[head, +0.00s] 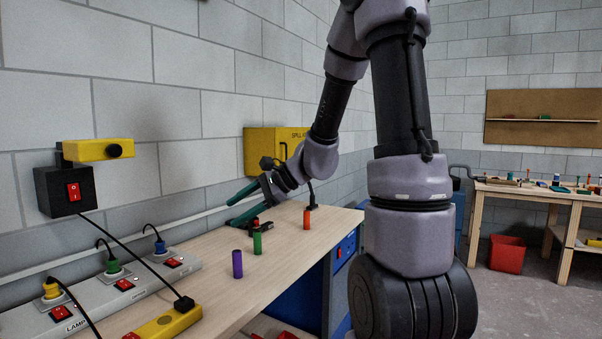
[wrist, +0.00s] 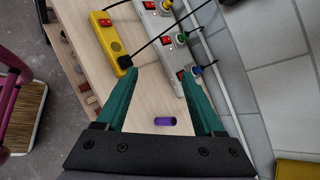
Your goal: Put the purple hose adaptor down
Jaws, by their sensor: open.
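In the wrist view the purple adaptor (wrist: 165,121) shows between the two teal fingers, apart from both. My gripper (head: 231,212) is open and empty, with its fingers above the bench, higher in the head view than the adaptor. In the wrist view my gripper (wrist: 157,71) has its fingers spread wide.
A green cylinder (head: 257,243) and an orange one (head: 307,219) stand farther along the bench. Grey socket strips (head: 105,297) with coloured plugs run along the wall side. A yellow switch box (head: 168,323) with a cable lies at the near end. Bare wood surrounds the adaptor.

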